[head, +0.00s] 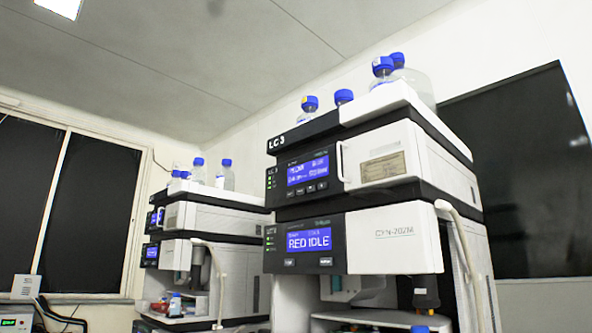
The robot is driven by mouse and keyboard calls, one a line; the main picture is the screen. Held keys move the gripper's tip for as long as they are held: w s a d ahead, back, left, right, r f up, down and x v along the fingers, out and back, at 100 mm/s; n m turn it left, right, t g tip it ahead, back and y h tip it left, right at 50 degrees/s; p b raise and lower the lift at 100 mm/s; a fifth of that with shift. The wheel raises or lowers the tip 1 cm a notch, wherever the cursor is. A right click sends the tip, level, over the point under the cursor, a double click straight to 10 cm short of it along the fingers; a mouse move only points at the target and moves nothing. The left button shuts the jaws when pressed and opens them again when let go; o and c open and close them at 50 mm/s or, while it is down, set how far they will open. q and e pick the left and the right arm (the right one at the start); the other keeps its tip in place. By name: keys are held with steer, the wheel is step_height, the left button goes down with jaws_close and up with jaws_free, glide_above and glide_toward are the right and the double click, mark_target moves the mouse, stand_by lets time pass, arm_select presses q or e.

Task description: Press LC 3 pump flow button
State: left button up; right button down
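The LC 3 stack (400,240) stands at the centre right, with "LC 3" on its dark top tray edge (300,138). Its upper module (400,150) has a dark panel with a lit blue display (308,171), green lights at the left and a row of small buttons (310,188) under the display. The button labels are too small to read. The module below has a blue display (311,239) reading "RED IDLE" and two buttons under it. Neither gripper is in view.
Several blue-capped bottles (383,68) stand on top of the stack. A pale tube (465,250) hangs down its right side. A second stack (205,225) stands farther back at the left. A dark panel (520,175) is on the right wall.

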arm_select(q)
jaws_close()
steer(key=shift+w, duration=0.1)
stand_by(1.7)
